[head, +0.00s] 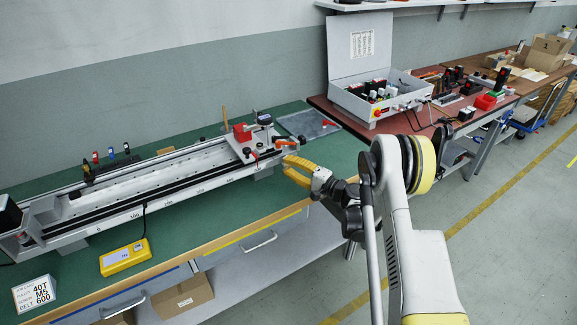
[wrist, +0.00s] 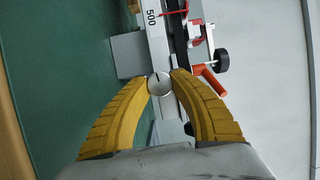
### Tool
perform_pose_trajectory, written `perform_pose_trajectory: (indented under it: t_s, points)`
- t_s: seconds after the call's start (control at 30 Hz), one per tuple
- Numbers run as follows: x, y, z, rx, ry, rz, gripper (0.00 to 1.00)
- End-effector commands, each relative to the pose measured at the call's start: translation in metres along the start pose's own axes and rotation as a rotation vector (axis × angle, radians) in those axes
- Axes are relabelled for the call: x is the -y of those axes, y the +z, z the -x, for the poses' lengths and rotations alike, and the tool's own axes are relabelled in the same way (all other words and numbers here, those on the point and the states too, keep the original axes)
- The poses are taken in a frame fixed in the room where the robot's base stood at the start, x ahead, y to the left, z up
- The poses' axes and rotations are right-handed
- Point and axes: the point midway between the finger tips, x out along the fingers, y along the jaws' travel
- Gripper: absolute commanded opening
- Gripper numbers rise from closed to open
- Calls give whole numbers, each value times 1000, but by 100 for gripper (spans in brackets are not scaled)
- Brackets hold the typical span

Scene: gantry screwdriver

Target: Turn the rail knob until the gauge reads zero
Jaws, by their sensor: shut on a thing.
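The long rail (head: 150,195) lies along the green bench, with a printed scale on its front face. At its right end, in the wrist view, a small round silvery knob (wrist: 159,86) with a dark mark line sits between my yellow fingertips. My gripper (head: 287,166) is shut on this knob, and it fills the lower part of the wrist view (wrist: 162,79). In the head view my fingers hide the knob. A yellow box with a small display (head: 125,256), cabled toward the rail, looks like the gauge. Its reading is too small to make out.
A carriage with red parts (head: 250,137) and orange levers stands on the rail near my gripper; one orange lever (wrist: 208,80) is close beside my right finger. A label card (head: 35,293) stands at front left. An open control box (head: 375,95) stands behind.

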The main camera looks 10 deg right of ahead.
Motion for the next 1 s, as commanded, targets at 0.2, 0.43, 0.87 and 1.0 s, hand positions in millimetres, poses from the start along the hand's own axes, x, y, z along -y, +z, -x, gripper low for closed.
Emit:
perform_pose_trajectory:
  t_s: [0.2, 0.43, 0.87, 1.0]
  points:
    - [0, 1, -1, 0, -21, -50, 0]
    - [0, 2, -1, 0, -26, -63, 0]
    - [0, 1, -1, -1, -26, -62, 52]
    - [0, 1, -1, -2, -26, -62, 52]
